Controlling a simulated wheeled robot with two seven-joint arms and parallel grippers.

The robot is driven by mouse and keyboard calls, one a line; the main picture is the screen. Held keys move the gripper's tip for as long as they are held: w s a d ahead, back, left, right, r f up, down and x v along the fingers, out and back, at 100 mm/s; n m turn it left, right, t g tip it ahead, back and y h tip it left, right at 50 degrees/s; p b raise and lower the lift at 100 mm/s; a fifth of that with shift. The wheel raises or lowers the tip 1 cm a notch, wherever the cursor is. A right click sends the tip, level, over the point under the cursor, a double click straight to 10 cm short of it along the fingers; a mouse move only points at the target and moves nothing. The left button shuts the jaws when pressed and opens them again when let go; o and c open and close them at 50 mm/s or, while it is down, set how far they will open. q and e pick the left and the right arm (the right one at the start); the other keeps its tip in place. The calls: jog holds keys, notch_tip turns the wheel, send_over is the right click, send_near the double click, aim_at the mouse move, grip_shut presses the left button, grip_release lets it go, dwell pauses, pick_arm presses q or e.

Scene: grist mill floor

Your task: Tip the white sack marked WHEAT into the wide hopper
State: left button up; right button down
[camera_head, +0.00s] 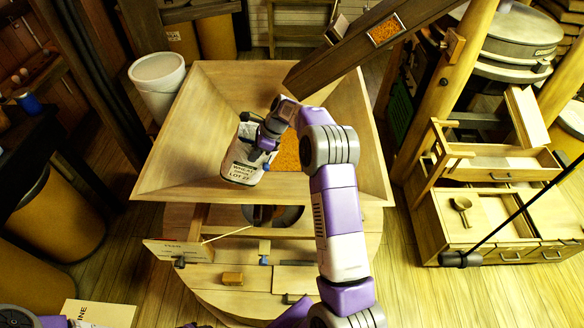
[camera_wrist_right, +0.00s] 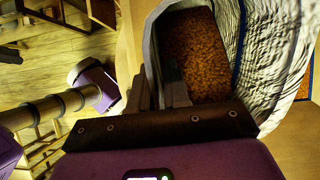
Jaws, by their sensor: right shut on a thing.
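The white sack (camera_head: 240,168) with dark lettering, including "LOT", shows in the head view over the left inside of the wide wooden hopper (camera_head: 195,105). My right gripper (camera_head: 262,140) is shut on the sack near its upper end. In the right wrist view the sack (camera_wrist_right: 265,60) is open-mouthed, with a blue stripe and brown grain (camera_wrist_right: 205,50) inside; the right gripper's fingers (camera_wrist_right: 172,82) are at its rim. I cannot tell whether the sack touches the hopper wall. Orange grain (camera_head: 287,152) lies in the hopper's bottom. My left gripper does not show.
A wooden chute (camera_head: 365,45) with grain in its window slants over the hopper's back right. A white bucket (camera_head: 158,85) stands at the back left. A drawer bench (camera_head: 495,215) with a scoop (camera_head: 462,205) stands at right. A small sign board (camera_head: 178,250) is below the hopper.

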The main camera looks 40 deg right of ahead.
aim_at(242, 154)
jog(key=w+a+g+h, duration=0.1)
jog(key=w+a+r+g+h, duration=0.1)
jog(key=h, duration=0.1)
jog(key=shift+w+a, duration=0.1)
jog(key=shift+a, duration=0.1)
jog(key=shift+w+a+f+g+h, duration=0.2)
jog(key=shift+f+g+h, duration=0.15)
jog(key=shift+h, duration=0.15)
jog(key=shift+w+a+f+g+h, duration=0.15)
jog(key=shift+f+g+h, duration=0.15)
jog(key=shift+h, duration=0.2)
